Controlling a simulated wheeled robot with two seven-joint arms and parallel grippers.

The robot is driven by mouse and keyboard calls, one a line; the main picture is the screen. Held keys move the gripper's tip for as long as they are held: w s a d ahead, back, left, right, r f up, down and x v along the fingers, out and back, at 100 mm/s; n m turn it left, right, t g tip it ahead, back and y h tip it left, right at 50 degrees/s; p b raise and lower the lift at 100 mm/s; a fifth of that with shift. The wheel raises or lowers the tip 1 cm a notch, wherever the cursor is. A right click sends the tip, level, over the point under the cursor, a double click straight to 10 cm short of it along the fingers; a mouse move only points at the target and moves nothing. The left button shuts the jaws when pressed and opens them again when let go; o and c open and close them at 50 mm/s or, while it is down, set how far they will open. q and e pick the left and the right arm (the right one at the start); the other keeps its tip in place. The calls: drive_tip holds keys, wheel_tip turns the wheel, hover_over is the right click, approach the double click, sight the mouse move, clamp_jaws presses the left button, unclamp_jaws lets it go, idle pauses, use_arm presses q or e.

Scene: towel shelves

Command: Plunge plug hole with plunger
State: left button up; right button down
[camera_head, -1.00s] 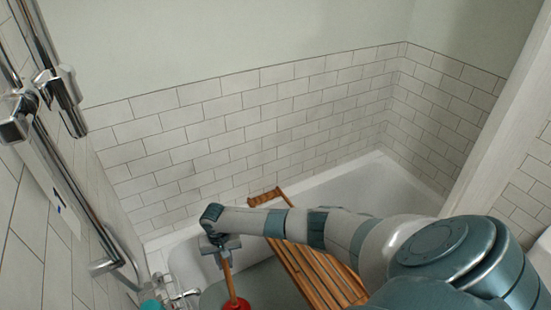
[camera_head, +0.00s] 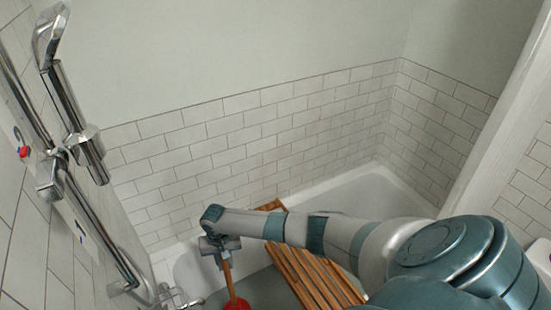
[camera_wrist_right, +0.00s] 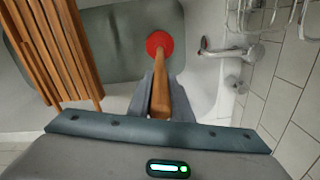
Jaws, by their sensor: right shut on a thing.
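The plunger has a wooden handle (camera_head: 228,280) and a red cup (camera_head: 237,304). My right gripper (camera_head: 221,245) is shut on the handle near its upper end, with the cup pointing down into the bathtub (camera_head: 348,192). In the right wrist view, the handle (camera_wrist_right: 161,88) runs from between the fingers (camera_wrist_right: 157,100) to the red cup (camera_wrist_right: 159,43), over a grey-green area of the tub floor. I cannot tell whether the cup touches the floor. The plug hole does not show; the cup may hide it. My left gripper is out of view.
A slatted wooden rack (camera_head: 305,272) lies across the tub, right of the plunger. A chrome tap (camera_wrist_right: 235,52) is at the tub end close to the cup. Chrome shower fittings (camera_head: 85,150) stand along the left wall. White tiles line the walls.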

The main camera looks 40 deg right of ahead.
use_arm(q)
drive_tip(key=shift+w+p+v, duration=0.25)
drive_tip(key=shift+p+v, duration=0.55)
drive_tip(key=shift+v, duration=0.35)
use_arm(e)
wheel_tip(320, 180, up, 24)
drive_tip(key=shift+r, duration=0.2)
idle(0.4)
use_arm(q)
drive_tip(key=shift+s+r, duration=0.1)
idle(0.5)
